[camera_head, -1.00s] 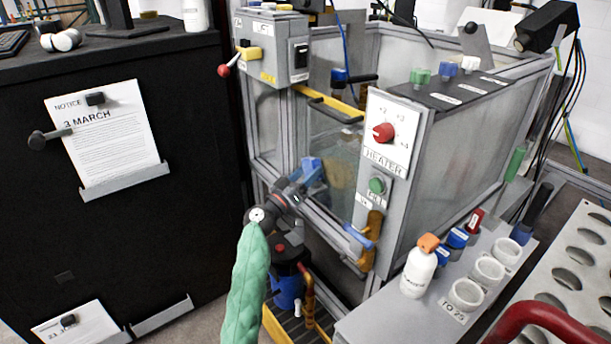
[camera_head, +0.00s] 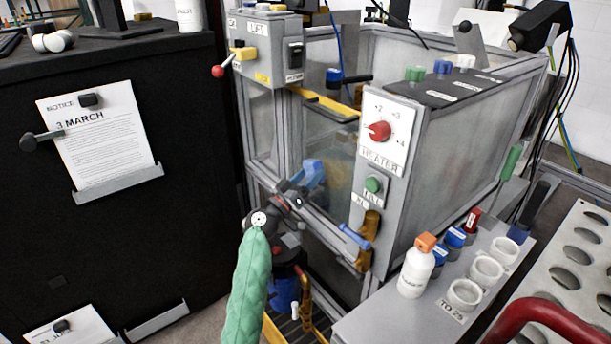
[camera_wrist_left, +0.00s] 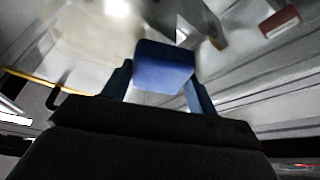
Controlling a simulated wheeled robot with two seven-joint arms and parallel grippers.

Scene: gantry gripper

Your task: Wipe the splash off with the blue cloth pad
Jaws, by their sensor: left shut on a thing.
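The blue cloth pad (camera_head: 314,172) is at the front window of the grey-framed tank (camera_head: 340,150). My left gripper (camera_head: 305,184) is shut on it, with the arm reaching up from below. In the left wrist view, the pad (camera_wrist_left: 165,62) sits between the two blue fingers of the left gripper (camera_wrist_left: 161,84). I cannot tell whether the pad touches the window. A pale, cloudy patch (camera_wrist_left: 85,40) shows beyond the pad in the wrist view; I cannot tell whether it is the splash. My right gripper is not in view.
A heater panel (camera_head: 385,135) with a red knob and green button stands right of the pad. A blue-handled valve (camera_head: 356,237) is below it. A white bottle (camera_head: 416,270) and several cups stand on the bench at right. A black cabinet (camera_head: 110,230) stands at left.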

